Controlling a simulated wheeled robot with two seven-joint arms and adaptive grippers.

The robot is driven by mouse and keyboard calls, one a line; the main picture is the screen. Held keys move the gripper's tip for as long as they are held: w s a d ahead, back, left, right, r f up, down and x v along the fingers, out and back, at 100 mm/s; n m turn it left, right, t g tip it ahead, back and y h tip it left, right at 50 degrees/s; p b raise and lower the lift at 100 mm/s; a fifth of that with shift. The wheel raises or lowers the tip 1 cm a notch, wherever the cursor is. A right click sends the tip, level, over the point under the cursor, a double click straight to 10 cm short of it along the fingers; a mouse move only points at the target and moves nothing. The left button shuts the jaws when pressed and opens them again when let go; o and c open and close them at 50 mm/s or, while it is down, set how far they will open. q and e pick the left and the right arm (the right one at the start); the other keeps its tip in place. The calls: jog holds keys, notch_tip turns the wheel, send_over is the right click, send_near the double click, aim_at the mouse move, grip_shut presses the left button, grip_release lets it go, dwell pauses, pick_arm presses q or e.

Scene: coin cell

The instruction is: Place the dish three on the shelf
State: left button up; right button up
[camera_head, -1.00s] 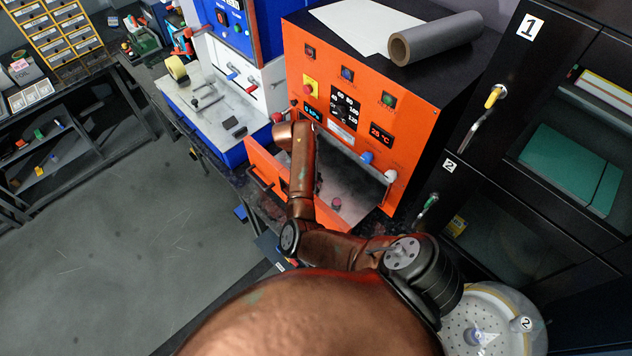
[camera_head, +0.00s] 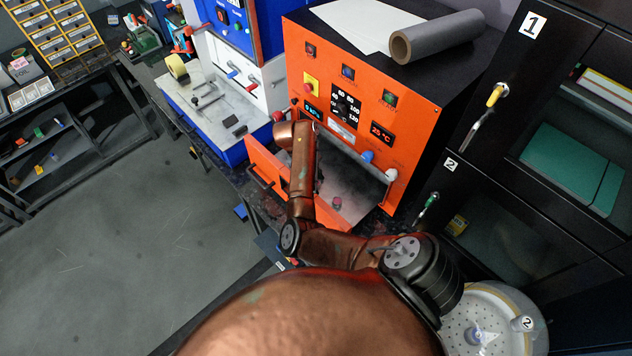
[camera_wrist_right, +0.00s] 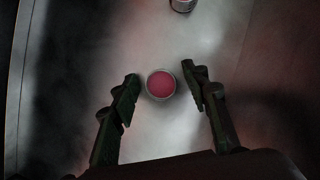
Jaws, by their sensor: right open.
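A small round dish (camera_wrist_right: 161,85) with pink-red contents lies on a metal surface in the right wrist view. My open right gripper (camera_wrist_right: 160,73) has one finger on each side of it, with gaps visible. A second dish (camera_wrist_right: 182,5) is cut off at the top edge; no number is readable on either. In the head view a small red-topped dish (camera_head: 337,203) sits inside the orange oven (camera_head: 415,105), whose front door (camera_head: 268,180) is open. My right arm reaches into the opening and its fingers are hidden there. I cannot tell which shelf is meant.
The black cabinet (camera_head: 470,195) at right has doors marked 1 and 2. A round perforated container (camera_head: 500,300) marked 2 stands at lower right. A blue and white machine (camera_head: 240,90) is left of the oven. A low shelf unit (camera_head: 60,160) stands far left beyond open floor.

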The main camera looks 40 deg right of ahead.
jog(key=shift+r, duration=0.25)
pick_arm(q)
notch_tip(320, 180, down, 2)
jog(key=b, duration=0.2)
jog(key=shift+f+b, duration=0.25)
jog(key=shift+b, duration=0.05)
pick_arm(e)
jog(key=v, duration=1.1)
jog(key=shift+r, duration=0.4)
pick_arm(q)
jog(key=shift+c, duration=0.6)
pick_arm(e)
jog(key=shift+w, duration=0.1)
jog(key=shift+c, duration=0.4)
